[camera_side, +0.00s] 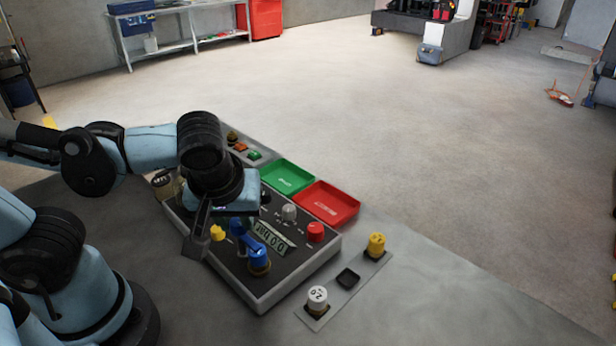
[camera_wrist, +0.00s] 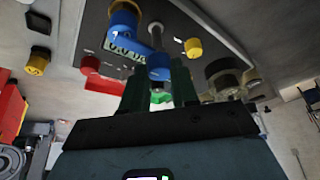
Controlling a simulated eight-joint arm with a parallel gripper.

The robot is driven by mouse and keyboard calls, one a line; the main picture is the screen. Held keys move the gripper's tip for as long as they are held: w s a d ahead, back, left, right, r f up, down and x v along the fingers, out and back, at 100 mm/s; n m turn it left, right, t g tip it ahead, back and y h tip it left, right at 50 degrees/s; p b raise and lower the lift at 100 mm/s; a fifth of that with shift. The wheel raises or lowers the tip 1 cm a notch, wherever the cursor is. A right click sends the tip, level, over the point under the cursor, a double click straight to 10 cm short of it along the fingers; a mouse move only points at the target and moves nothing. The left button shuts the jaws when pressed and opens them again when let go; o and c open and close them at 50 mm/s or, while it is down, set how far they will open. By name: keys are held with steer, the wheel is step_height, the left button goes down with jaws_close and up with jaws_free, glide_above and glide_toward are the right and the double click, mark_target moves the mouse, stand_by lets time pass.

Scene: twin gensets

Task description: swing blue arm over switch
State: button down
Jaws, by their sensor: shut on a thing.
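The blue arm (camera_side: 250,240) sits on the dark control panel (camera_side: 265,301), with one end on a round brass-coloured base and the other reaching toward my gripper. In the wrist view the blue arm (camera_wrist: 128,37) ends in a round blue knob between the fingers of my gripper (camera_wrist: 158,82). My gripper is shut on that end. A grey post (camera_wrist: 156,36) stands beside the arm in the wrist view. A yellow knob (camera_side: 217,233) is close to the gripper. I cannot tell which control is the switch. My wrist hides part of the panel in the side view.
A grey knob (camera_side: 289,212), a red knob (camera_side: 316,232) and a display (camera_side: 271,238) are on the panel. Green (camera_side: 287,177) and red (camera_side: 327,203) trays lie behind it. A plate with a white knob (camera_side: 317,296) and yellow knob (camera_side: 376,244) is in front.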

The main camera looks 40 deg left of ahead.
steer(key=c, duration=0.9)
jaws_free()
steer(key=shift+r, duration=0.15)
steer(key=v, duration=1.2)
steer(key=shift+a, duration=0.1)
steer(key=w+a+f+m+h, duration=0.1)
steer(key=w+f+m, duration=0.2)
steer(key=w+a+f+m+t+h, duration=0.1)
steer(key=f, duration=0.1)
steer(key=shift+w+a+f+h, duration=0.2)
steer(key=shift+w+a+h, duration=0.05)
steer(key=shift+a+h, duration=0.05)
steer(key=w+a+f+m+t, duration=0.3)
steer(key=w+a+m, duration=0.1)
steer(key=a+m, duration=0.1)
steer(key=shift+a+h, duration=0.3)
steer(key=shift+h, duration=0.1)
